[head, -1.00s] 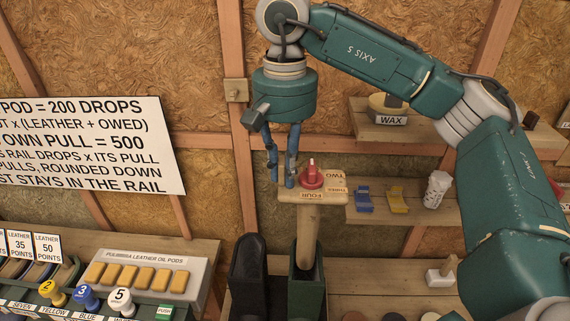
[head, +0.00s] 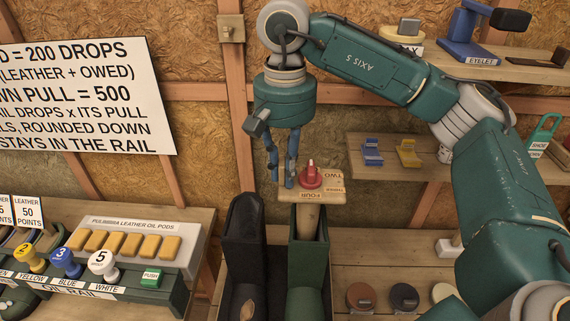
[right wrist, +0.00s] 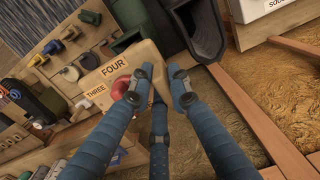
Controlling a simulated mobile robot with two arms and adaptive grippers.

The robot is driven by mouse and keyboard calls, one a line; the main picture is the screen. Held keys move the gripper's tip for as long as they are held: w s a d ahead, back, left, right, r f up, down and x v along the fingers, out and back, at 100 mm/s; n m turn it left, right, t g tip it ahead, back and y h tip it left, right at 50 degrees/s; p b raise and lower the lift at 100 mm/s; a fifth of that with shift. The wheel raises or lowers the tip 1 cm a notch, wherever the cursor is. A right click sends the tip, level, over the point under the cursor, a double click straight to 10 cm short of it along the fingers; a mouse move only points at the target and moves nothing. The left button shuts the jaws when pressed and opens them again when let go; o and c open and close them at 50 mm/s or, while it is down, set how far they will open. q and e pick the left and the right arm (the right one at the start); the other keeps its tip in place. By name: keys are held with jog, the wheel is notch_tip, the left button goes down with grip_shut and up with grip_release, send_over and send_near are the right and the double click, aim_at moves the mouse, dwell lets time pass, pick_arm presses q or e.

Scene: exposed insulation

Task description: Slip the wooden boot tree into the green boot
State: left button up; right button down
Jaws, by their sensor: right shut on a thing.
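The wooden boot tree has a flat top plate (head: 323,187) with number words and a red knob (head: 310,176). Its pale shaft (head: 308,217) goes down into the opening of the green boot (head: 306,270), with a short length showing above the rim. The lower part is hidden inside. My right gripper (head: 281,180) has its blue fingers at the plate's left edge and is shut on the boot tree. The right wrist view shows the fingers (right wrist: 158,92) beside the plate (right wrist: 112,78), with the green boot (right wrist: 130,42) behind. My left gripper is out of view.
A black boot (head: 245,250) stands close to the left of the green one. Left is a counter with oil pods (head: 135,244) and numbered knobs (head: 103,264). Shelves (head: 400,167) hold tools at right. Round tins (head: 361,296) sit low right.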

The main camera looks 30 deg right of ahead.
notch_tip(320, 180, down, 10)
jog(key=b, duration=0.6)
jog(key=shift+r+b, duration=0.2)
jog(key=shift+b, duration=0.2)
jog(key=c, duration=1.6)
grip_release()
jog(key=shift+o, duration=0.2)
notch_tip(320, 180, up, 12)
jog(key=shift+r, duration=0.1)
jog(key=shift+s, duration=0.1)
